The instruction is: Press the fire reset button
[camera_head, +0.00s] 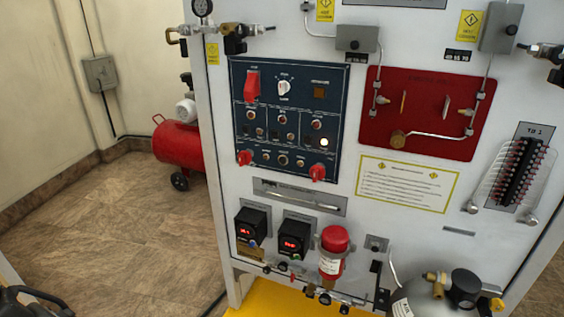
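The dark blue control panel (345,100) is on the upper left of the white trainer front. It carries a raised red switch cover (252,86), a white rotary knob (284,88), a dark amber square (319,92), several small round buttons and a lit white button (324,142). Two red covers (245,157) (318,172) sit low on it. The labels are too small to read, so I cannot tell which button is the fire reset. A black curved part at the bottom left corner may belong to my gripper, well apart from the panel; its fingertips cannot be made out.
Two displays with red digits (252,227) (295,238), a red-capped cylinder (333,250) and a gas bottle (425,298) project below the panel. A red plate with piping (378,140) is to its right. A red compressor (178,145) stands behind left. Floor at left is clear.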

